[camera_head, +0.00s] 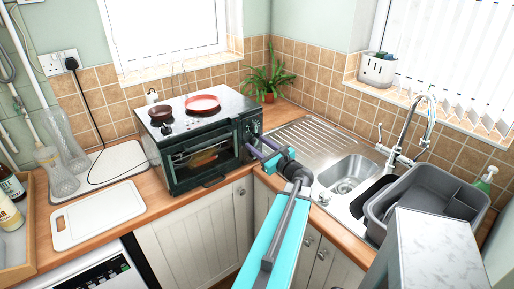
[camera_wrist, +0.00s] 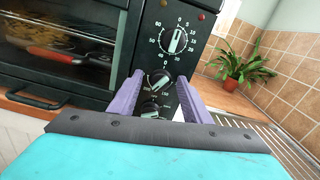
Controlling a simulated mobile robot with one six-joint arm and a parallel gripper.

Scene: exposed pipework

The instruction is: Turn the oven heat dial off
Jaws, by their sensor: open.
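The dark green countertop oven (camera_head: 205,165) stands in the corner, its control panel (camera_head: 250,131) on the right of its front. In the wrist view the panel carries a large top dial (camera_wrist: 174,40) with a 0 to 60 scale, a middle dial (camera_wrist: 159,79) and a lower dial (camera_wrist: 150,108). Which one is the heat dial I cannot read surely. My gripper (camera_wrist: 160,75) is open, its purple fingers on either side of the middle dial; contact cannot be told. The lower dial shows between the fingers, partly hidden by my gripper body. In the head view my gripper (camera_head: 264,147) is at the panel.
A red pan (camera_head: 203,103) and a small brown pot (camera_head: 161,113) sit on the oven. The steel sink (camera_head: 347,174) and grey dish tub (camera_head: 428,199) are to the right. A white board (camera_head: 97,215) lies left.

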